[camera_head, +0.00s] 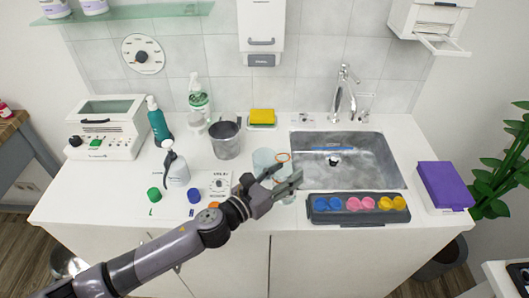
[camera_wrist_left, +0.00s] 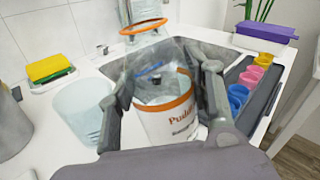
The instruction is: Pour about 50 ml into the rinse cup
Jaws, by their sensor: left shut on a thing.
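My left gripper (camera_head: 286,184) is shut on a clear vessel with an orange rim (camera_head: 283,157), above the counter by the sink's left front corner. In the left wrist view the vessel (camera_wrist_left: 168,122) stands between both fingers, with an orange band and partly readable lettering "Pudd". A second orange ring (camera_wrist_left: 143,42) shows above it; I cannot tell whether it belongs to the same vessel. A pale clear cup (camera_head: 264,160), possibly the rinse cup, stands just left of the held vessel; it also shows in the left wrist view (camera_wrist_left: 80,110). I cannot make out liquid levels.
The sink (camera_head: 375,160) lies right, with a tap (camera_head: 342,95) behind. A dark tray (camera_head: 358,217) of coloured cups lies in front of it. A dark grey mug (camera_head: 226,146), white spray bottle (camera_head: 175,170) and yellow sponge (camera_head: 262,116) stand left and behind.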

